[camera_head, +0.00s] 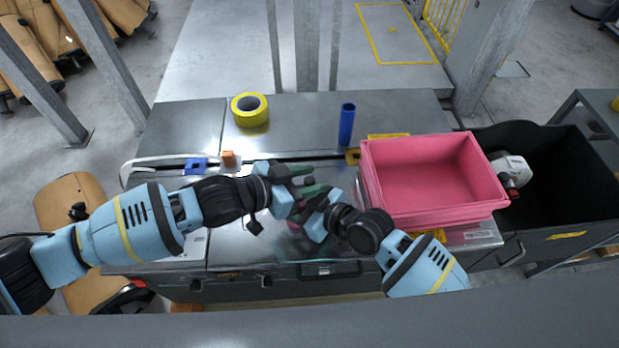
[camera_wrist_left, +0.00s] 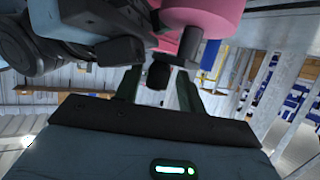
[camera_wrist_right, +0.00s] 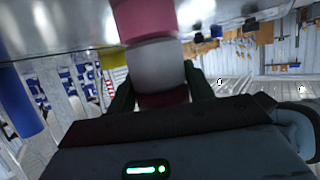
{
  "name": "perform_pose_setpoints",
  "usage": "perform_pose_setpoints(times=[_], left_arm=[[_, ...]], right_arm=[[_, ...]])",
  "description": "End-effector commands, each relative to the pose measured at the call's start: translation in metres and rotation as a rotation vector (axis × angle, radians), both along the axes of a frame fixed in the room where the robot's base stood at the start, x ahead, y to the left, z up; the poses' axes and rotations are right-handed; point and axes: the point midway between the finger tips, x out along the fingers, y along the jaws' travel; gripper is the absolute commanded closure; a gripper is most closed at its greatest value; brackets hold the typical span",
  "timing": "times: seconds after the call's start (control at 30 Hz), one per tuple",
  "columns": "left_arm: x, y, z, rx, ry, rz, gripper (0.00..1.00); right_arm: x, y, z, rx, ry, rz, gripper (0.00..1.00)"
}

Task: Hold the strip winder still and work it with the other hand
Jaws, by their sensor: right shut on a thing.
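The strip winder shows in the left wrist view as a pink round body (camera_wrist_left: 205,14) with a dark crank and knob (camera_wrist_left: 160,74). My left gripper (camera_head: 304,182) has its fingers apart, with the knob between them and gaps at its sides; it also shows in the left wrist view (camera_wrist_left: 158,92). My right gripper (camera_head: 303,211) is shut on the winder's grey and dark red part (camera_wrist_right: 158,66), between its fingers in the right wrist view (camera_wrist_right: 160,90). In the head view the grippers hide most of the winder; only a little pink shows below them.
A pink bin (camera_head: 430,180) stands on the metal bench right of the grippers, beside a black bin (camera_head: 565,160) holding a white and red tool (camera_head: 512,171). A yellow tape roll (camera_head: 250,110), blue cylinder (camera_head: 347,125) and orange block (camera_head: 228,158) stand behind. The back of the bench is mostly clear.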

Motion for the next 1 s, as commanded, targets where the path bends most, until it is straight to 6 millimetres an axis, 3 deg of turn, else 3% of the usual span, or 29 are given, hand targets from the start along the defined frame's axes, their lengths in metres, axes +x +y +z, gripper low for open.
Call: perform_pose_setpoints(times=[0.47,1.0], left_arm=[[-0.005,-0.005,-0.002,-0.003,0.008,0.016,0.58],[0.004,-0.003,-0.003,0.002,0.009,0.28,0.58]], right_arm=[[0.0,0.0,-0.001,-0.002,0.001,0.0,0.74],[0.0,0.0,0.0,-0.001,0.0,0.0,0.74]])
